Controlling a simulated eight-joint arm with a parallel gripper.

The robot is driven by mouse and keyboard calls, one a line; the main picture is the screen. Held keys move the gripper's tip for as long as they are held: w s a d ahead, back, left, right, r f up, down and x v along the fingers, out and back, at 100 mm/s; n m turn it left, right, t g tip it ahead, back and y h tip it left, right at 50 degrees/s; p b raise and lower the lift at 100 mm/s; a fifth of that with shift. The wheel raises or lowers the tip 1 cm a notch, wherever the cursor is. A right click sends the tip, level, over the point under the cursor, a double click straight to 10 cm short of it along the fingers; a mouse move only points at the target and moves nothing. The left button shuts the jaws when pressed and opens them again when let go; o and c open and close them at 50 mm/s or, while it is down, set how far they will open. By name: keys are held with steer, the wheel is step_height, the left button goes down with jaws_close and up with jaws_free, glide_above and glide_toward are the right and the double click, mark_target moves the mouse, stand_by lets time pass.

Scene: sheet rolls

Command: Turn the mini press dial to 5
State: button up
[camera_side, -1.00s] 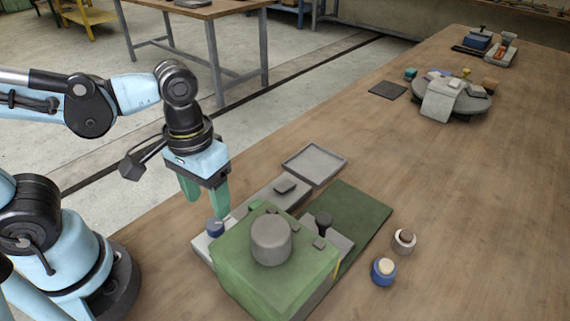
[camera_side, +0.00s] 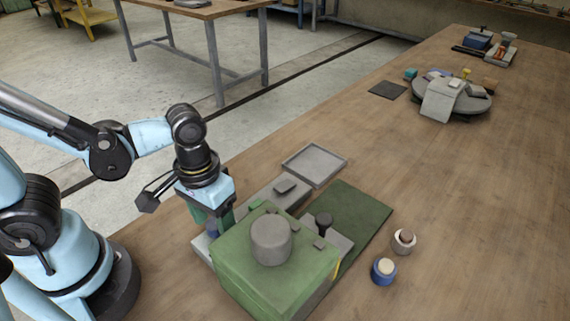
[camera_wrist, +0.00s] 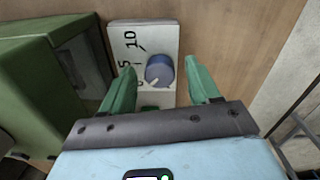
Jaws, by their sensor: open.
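The mini press (camera_side: 235,275) is a green box with a grey cylinder on top. Its dial is a blue knob (camera_wrist: 161,66) on a pale plate (camera_wrist: 158,34) marked 10, 5 and apparently 0. The knob's white pointer aims to the lower left, near the lowest mark and below the 5. My gripper (camera_wrist: 159,66) is open, its green fingers on either side of the knob with gaps showing. In the side view my gripper (camera_side: 211,223) is low over the dial, which it mostly hides.
The green press body (camera_wrist: 28,75) stands close to the left finger in the wrist view. A grey tray (camera_side: 314,165) and a green mat (camera_side: 365,210) lie beyond the press. A blue cup (camera_side: 383,272) and a white cup (camera_side: 404,241) stand to its right.

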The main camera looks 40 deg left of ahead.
steer(key=c, duration=1)
steer(key=shift+c, duration=0.2)
steer(key=shift+m, duration=0.4)
steer(key=m, duration=0.3)
steer(key=shift+m, duration=2.5)
